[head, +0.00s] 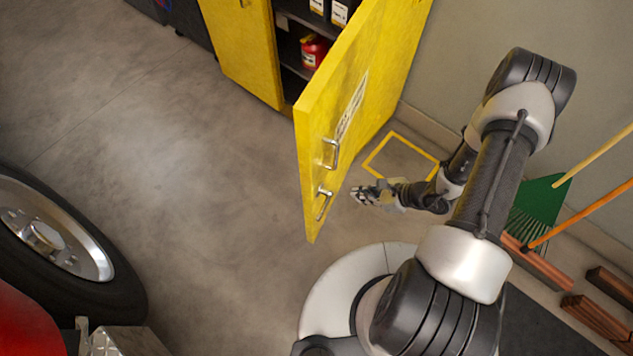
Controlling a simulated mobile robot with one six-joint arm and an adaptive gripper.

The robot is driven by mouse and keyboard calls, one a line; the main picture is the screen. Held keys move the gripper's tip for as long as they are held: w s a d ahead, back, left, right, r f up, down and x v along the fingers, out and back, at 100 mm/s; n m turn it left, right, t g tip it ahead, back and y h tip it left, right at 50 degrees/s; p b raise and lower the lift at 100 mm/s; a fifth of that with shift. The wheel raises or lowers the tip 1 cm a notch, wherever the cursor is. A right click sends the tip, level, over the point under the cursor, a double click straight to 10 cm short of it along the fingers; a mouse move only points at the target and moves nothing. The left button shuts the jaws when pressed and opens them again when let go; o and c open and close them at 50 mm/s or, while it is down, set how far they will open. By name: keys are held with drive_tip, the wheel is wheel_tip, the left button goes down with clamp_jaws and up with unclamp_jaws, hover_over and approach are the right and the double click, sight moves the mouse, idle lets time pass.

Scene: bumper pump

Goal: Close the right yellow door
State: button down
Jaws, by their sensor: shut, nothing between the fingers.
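The right yellow door (357,95) stands swung wide open, its outer face with a white label and two metal handles (328,175) turned toward my arm. The left yellow door (240,48) of the cabinet looks closed or nearly so. My gripper (363,194) is shut and empty. In the picture it is just right of the door's lower handle, on the outer-face side. It appears apart from the door, though the depth gap is hard to judge.
Inside the cabinet are a red container (314,52) and white-labelled items. A car wheel (55,240) is at left. The floor (190,170) left of the door is clear.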

drive_tip(key=b, duration=0.3)
approach(317, 191)
wheel_tip(317, 191, down, 4)
drive_tip(key=shift+w+a, duration=0.6)
drive_tip(key=shift+a, duration=0.2)
drive_tip(key=shift+w+a, duration=0.3)
drive_tip(key=shift+a, duration=0.15)
drive_tip(key=shift+a+r, duration=0.1)
